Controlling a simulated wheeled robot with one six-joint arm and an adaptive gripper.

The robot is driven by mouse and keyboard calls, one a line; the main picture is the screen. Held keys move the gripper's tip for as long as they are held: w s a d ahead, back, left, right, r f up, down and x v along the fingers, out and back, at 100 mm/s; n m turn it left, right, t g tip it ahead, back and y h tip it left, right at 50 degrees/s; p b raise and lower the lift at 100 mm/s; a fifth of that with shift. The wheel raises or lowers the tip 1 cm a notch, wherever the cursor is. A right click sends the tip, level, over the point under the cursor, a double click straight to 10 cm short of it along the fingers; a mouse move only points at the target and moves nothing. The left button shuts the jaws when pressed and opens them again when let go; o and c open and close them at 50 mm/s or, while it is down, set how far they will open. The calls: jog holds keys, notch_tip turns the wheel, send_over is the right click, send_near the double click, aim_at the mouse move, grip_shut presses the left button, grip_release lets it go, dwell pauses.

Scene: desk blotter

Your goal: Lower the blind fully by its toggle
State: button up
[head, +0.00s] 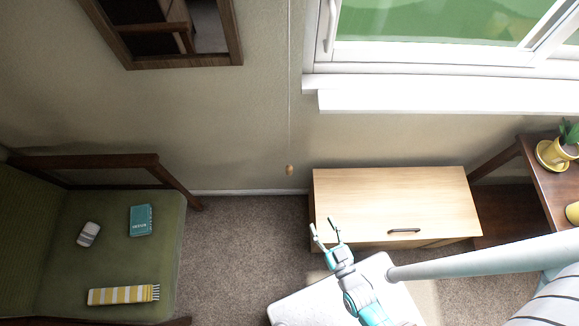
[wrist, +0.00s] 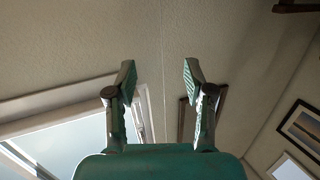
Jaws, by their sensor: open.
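The blind's toggle (head: 289,169) is a small tan knob at the lower end of a thin pale cord (head: 290,80). It hangs in front of the wall, just left of the window. The cord also shows in the wrist view (wrist: 162,60), running between the two fingers. My gripper (head: 325,228) is open and empty, below and right of the toggle in the head view, and apart from it. In the wrist view my gripper (wrist: 158,75) has its fingers spread wide. The toggle does not show there. The blind itself cannot be made out.
A light wooden cabinet (head: 390,195) stands right of the toggle, under the window sill (head: 420,100). A green armchair (head: 105,240) with several small items is at left. A dark table (head: 545,180) with a potted plant (head: 566,145) is at right. Carpet (head: 230,240) between is clear.

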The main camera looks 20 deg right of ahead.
jog(key=t+h, duration=0.1)
send_near(290, 171)
jog(key=shift+m, duration=0.3)
jog(key=w, duration=0.7)
jog(key=w+d, duration=0.1)
jog(key=w, duration=0.3)
jog(key=shift+w, duration=0.2)
grip_shut()
